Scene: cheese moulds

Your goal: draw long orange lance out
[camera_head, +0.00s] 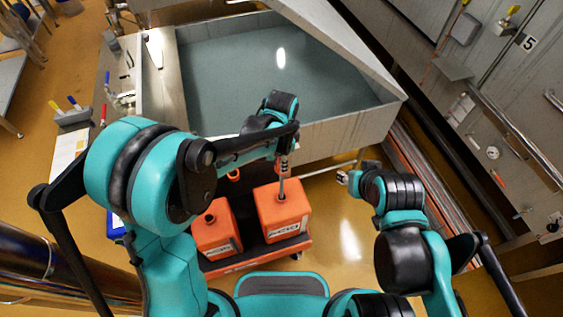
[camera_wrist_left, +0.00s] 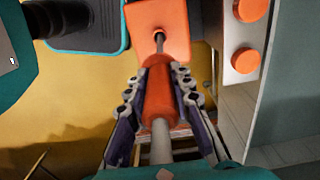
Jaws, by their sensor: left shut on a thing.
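The long orange lance (camera_head: 283,165) stands roughly upright over the right-hand orange canister (camera_head: 290,222). Its thin grey rod runs down to the canister's top, and its lower end is hidden. My left gripper (camera_wrist_left: 160,95) is shut around the lance's orange handle, a finger on each side. In the left wrist view the rod (camera_wrist_left: 159,44) reaches from the handle to the canister (camera_wrist_left: 146,20). My right gripper (camera_head: 343,177) is small at the right of the canister, apart from it and empty; its opening is unclear.
Another orange canister (camera_head: 213,236) stands beside the first on a low orange trolley (camera_head: 237,267). A large metal vat (camera_head: 335,130) of grey-blue liquid lies just behind. A wall with fittings and pipes stands at the right. Wet yellow floor (camera_head: 350,225) is open right of the trolley.

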